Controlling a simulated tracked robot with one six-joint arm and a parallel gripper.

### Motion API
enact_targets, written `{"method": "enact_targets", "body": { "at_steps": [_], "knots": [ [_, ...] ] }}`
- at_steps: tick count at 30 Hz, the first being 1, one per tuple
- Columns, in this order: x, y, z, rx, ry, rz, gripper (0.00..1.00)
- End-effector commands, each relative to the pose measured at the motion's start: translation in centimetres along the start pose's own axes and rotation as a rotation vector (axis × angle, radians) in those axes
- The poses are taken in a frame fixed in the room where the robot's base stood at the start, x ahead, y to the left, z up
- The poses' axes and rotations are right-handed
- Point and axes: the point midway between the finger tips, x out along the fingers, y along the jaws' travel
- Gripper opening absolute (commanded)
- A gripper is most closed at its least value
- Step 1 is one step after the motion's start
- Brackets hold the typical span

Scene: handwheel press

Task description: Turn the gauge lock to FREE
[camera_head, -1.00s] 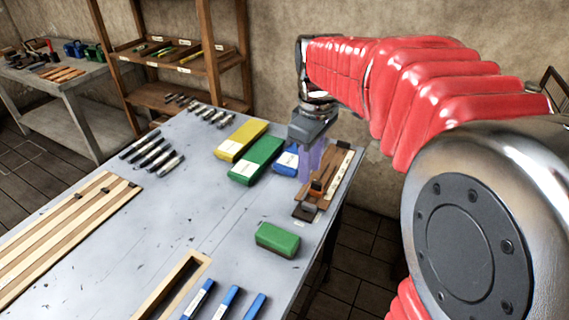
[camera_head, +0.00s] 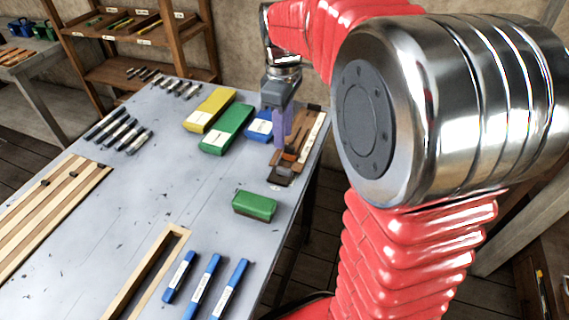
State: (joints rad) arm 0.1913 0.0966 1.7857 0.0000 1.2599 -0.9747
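A wooden gauge (camera_head: 313,135) with a pale strip and dark brown parts lies at the right edge of the grey table. Small brown blocks stand on its near end; which of them is the lock, and its setting, is too small to tell. My gripper (camera_head: 281,135) points down over the gauge's left side, close to the brown blocks. Its purplish fingers partly hide the gauge. I cannot tell whether they touch it or are open or shut.
Blue (camera_head: 260,126), green (camera_head: 228,130) and yellow (camera_head: 209,109) boxes lie left of my gripper. A smaller green block (camera_head: 254,206) sits nearer. A wooden frame (camera_head: 150,272), blue sticks (camera_head: 203,285) and slatted boards (camera_head: 50,215) lie in front. The table's middle is clear.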

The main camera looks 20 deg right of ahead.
Motion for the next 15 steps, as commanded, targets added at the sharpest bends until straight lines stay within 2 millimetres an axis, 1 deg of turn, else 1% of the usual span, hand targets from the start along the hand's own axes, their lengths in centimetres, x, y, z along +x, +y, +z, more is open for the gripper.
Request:
{"method": "enact_targets", "body": {
  "at_steps": [1, 15],
  "knots": [
    [0.7, 0.0, 0.0, 0.0, -0.001, -0.001, 0.3],
    [8.0, -0.1, 0.1, 0.001, -0.002, -0.003, 0.3]
  ]
}}
